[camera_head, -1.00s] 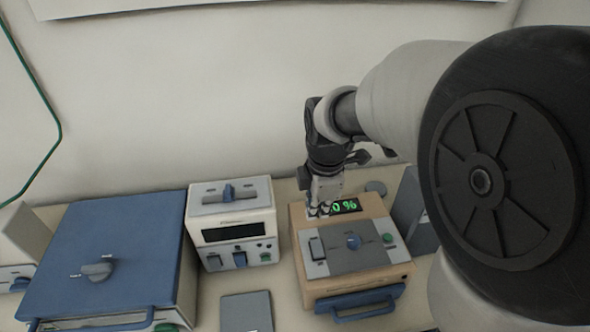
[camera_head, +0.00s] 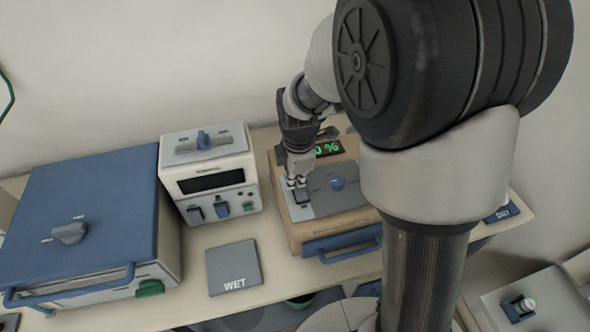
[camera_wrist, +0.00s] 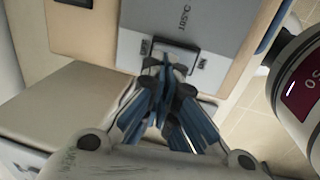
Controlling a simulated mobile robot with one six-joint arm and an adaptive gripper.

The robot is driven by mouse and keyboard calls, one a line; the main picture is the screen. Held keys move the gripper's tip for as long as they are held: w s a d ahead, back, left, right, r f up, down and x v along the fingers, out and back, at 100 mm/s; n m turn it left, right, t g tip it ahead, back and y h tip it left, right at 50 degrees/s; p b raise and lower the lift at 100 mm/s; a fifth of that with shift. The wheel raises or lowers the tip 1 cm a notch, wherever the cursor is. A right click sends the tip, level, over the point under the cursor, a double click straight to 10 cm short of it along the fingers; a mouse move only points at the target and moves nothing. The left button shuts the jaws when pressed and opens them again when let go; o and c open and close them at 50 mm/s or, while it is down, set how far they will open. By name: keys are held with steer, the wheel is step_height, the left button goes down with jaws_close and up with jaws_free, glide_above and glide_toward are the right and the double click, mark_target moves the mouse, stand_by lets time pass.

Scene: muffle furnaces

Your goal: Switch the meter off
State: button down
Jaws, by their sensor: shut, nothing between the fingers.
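A tan box-shaped device (camera_head: 283,223) with a grey top panel (camera_head: 325,202) stands right of centre in the head view. Its green-lit display (camera_head: 328,149) shows a percent reading, partly hidden by my arm. A rocker switch (camera_head: 302,197) is at the panel's left side; it shows in the wrist view (camera_wrist: 176,52) between two small labels. A blue knob (camera_head: 337,184) is on the same panel. My gripper (camera_head: 297,184) is shut and empty, pointing down with its tips at the switch. In the wrist view the fingertips (camera_wrist: 166,68) overlap the switch's near edge; contact is unclear.
A white unit (camera_head: 208,179) with a dark display and a blue top knob stands left of the tan device. A blue-lidded furnace (camera_head: 85,200) is farther left. A flat grey pad marked WET (camera_head: 233,268) lies in front. My arm hides the device's right side.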

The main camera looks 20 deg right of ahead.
steer(key=shift+w+f, duration=0.1)
steer(key=shift+f, duration=0.35)
steer(key=shift+w+g+p, duration=0.1)
steer(key=shift+g+p, duration=0.2)
steer(key=shift+p, duration=0.45)
steer(key=shift+w+f, duration=0.2)
steer(key=shift+f, duration=0.15)
steer(key=shift+s, duration=0.2)
steer(key=shift+s+r, duration=0.1)
steer(key=shift+s, duration=0.05)
steer(key=shift+s+r, duration=0.1)
steer(key=shift+s, duration=0.5)
steer(key=shift+r, duration=0.1)
